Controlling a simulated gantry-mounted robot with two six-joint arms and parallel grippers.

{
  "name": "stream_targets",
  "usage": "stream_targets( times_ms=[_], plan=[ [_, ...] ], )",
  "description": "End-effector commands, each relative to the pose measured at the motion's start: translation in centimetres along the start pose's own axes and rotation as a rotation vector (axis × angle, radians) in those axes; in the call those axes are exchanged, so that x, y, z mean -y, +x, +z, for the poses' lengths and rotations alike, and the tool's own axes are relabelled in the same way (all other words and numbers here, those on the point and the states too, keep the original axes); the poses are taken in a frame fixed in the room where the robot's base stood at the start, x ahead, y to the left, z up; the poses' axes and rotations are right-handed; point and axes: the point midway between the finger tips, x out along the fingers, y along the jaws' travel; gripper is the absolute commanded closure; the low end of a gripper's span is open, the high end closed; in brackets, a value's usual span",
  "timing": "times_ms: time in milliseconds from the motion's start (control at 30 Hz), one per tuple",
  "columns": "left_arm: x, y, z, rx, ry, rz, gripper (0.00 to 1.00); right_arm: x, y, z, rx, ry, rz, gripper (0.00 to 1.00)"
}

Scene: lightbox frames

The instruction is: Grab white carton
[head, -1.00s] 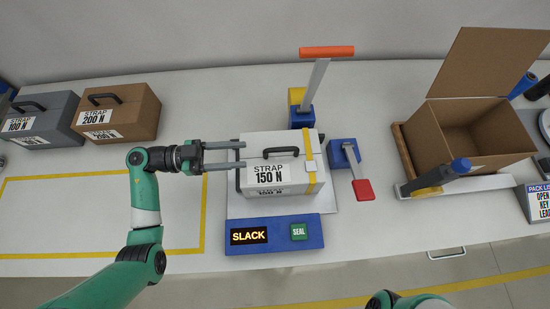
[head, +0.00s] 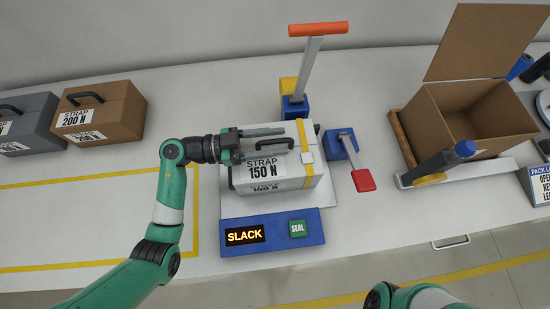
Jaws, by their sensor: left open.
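The white carton (head: 290,183) stands on the strapping station's pale plate in the middle of the head view. It has a dark handle on top, a "STRAP 150 N" label and a yellow strap (head: 308,172) around its right end. My left gripper (head: 283,138) is open, its two fingers pointing right over the carton's top, one on the far side and one on the near side of the handle (head: 276,146) as seen here. Whether the fingers touch the handle I cannot tell. Part of my right arm shows at the bottom edge; its gripper is out of view.
A blue panel (head: 272,245) with "SLACK" and a green SEAL button lies in front. An orange-handled lever (head: 312,65) and a red-handled lever (head: 362,180) stand close by. An open cardboard box (head: 430,130) is at right; brown (head: 128,112) and grey (head: 40,125) cases at left.

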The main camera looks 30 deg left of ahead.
Motion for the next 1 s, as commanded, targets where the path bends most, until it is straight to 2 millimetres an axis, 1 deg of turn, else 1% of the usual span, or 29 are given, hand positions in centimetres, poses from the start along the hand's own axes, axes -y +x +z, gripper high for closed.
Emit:
stream_targets(
  times_ms=[67, 200, 233, 367, 400, 467, 500, 533, 1000],
  plan=[
    [-0.02, 0.35, -0.03, 0.0, 0.0, 0.0, 0.48, 0.0, -0.07, 0.04, -0.001, 0.0, 0.0, 1.0],
    [0.01, 0.31, -0.1, 0.0, 0.0, -0.001, 0.48, 0.01, -0.01, -0.02, -0.001, 0.0, 0.0, 1.0],
    [0.01, 0.31, -0.1, 0.0, 0.0, -0.001, 0.5, 0.01, 0.0, -0.02, -0.001, 0.0, 0.0, 1.0],
    [0.01, 0.29, -0.09, 0.0, 0.0, -0.001, 0.73, 0.0, 0.0, -0.02, -0.001, 0.0, 0.0, 1.0],
    [0.01, 0.29, -0.09, 0.0, 0.0, -0.001, 0.8, 0.0, 0.0, -0.02, -0.001, 0.0, 0.0, 1.0],
    [0.01, 0.28, -0.09, 0.0, 0.0, -0.001, 0.91, 0.01, 0.0, -0.02, -0.001, 0.0, 0.0, 1.0],
    [0.0, 0.28, -0.09, 0.0, 0.0, -0.001, 0.98, 0.0, 0.0, -0.02, -0.001, 0.0, 0.0, 1.0],
    [0.0, 0.28, -0.08, 0.0, 0.0, -0.001, 1.0, 0.0, 0.0, -0.02, -0.001, 0.0, 0.0, 1.0],
    [-0.01, 0.27, -0.07, 0.0, 0.0, 0.0, 1.0, 0.0, -0.01, -0.01, -0.001, 0.0, 0.0, 1.0]
  ],
)
